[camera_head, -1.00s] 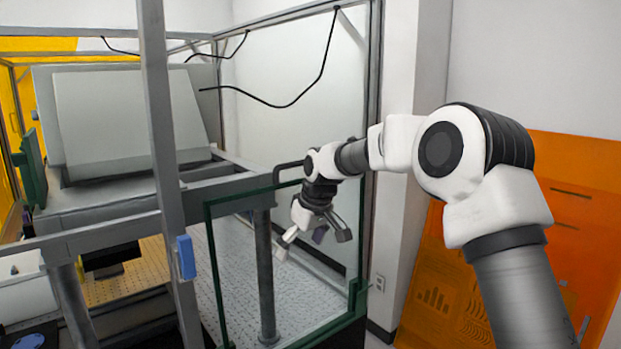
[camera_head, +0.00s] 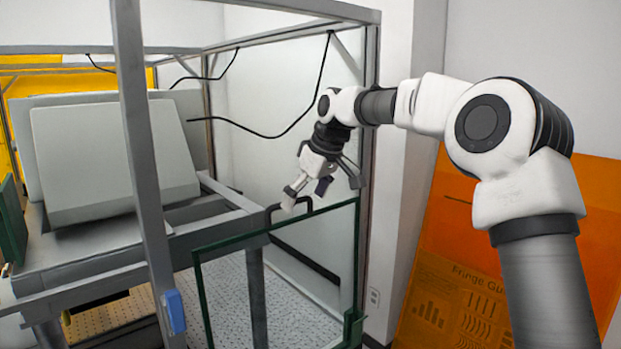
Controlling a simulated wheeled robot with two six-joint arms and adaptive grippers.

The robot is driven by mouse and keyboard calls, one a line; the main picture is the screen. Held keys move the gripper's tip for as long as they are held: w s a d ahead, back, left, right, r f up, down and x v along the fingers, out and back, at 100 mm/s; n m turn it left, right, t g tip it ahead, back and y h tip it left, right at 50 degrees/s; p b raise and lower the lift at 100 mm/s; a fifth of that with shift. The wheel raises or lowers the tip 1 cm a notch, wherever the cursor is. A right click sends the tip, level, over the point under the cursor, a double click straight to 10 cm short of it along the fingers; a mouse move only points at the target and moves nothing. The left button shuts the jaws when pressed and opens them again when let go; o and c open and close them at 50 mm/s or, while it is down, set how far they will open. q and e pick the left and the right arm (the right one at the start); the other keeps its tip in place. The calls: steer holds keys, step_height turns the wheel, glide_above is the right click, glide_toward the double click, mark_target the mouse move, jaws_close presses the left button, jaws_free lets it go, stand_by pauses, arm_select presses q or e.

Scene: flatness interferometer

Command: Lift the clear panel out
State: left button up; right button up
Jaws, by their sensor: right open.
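The clear panel (camera_head: 275,241) is a see-through sheet with a dark green edge, standing upright at the front right of the metal frame. Its lower corner sits at a dark green bracket (camera_head: 353,325). A black handle (camera_head: 289,209) rises from its top edge. My right gripper (camera_head: 322,196) is open and points down just above the panel's top edge, beside the handle. One finger appears close to the handle; I cannot tell whether they touch. My left gripper is not in view.
A grey metal frame with an upright post (camera_head: 146,170) encloses the bench. A blue block (camera_head: 174,311) is on the post. A large grey box (camera_head: 112,155) stands on the instrument. Black cables hang above. An orange sheet (camera_head: 455,270) leans at the wall on the right.

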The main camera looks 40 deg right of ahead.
steer(key=shift+w+f, duration=0.25)
steer(key=shift+f, duration=0.05)
steer(key=shift+s+r, duration=0.1)
steer(key=c, duration=0.4)
steer(key=shift+s, duration=0.15)
steer(key=c, duration=1.2)
steer(key=shift+d, duration=0.15)
jaws_close()
steer(key=shift+f, duration=0.2)
